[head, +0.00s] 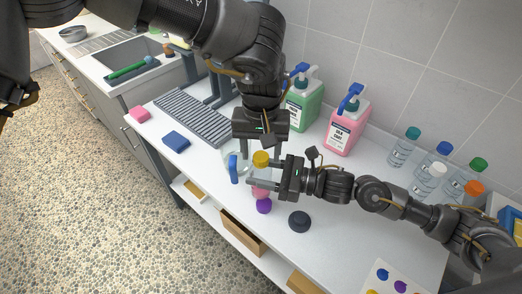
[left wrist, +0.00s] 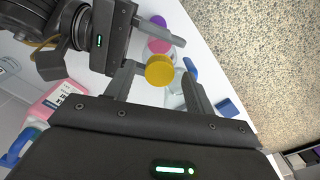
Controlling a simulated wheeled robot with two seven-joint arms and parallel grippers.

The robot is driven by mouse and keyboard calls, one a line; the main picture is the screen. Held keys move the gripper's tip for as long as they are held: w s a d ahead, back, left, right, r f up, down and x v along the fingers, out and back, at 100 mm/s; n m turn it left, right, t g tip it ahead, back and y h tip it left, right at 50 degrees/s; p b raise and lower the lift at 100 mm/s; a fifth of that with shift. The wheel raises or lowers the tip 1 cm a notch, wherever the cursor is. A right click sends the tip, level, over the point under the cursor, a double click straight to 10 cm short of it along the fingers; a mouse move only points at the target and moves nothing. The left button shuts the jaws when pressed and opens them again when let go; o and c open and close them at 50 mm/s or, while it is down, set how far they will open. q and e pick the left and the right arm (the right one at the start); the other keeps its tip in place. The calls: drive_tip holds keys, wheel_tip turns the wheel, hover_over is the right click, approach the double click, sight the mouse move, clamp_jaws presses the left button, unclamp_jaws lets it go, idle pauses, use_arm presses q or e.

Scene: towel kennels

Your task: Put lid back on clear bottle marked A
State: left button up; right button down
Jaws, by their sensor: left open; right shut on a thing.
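A yellow lid (head: 261,158) sits at the top of a small bottle with pink contents (head: 260,191); whether it is seated cannot be told. My right gripper (head: 256,176) comes in from the right, shut on this bottle. My left gripper (head: 260,153) reaches down from above, open, its fingers on either side of the yellow lid. In the left wrist view the lid (left wrist: 159,70) shows between the left fingertips (left wrist: 155,84), with the right gripper (left wrist: 165,38) close by. The letter A is not visible. The bottle is mostly hidden.
A clear jug with a blue handle (head: 234,168) stands just left of the bottle. A purple piece (head: 264,206) and a black round piece (head: 299,221) lie in front.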

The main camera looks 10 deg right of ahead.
use_arm(q)
drive_tip(key=shift+r, duration=1.95)
drive_tip(key=shift+c, duration=0.3)
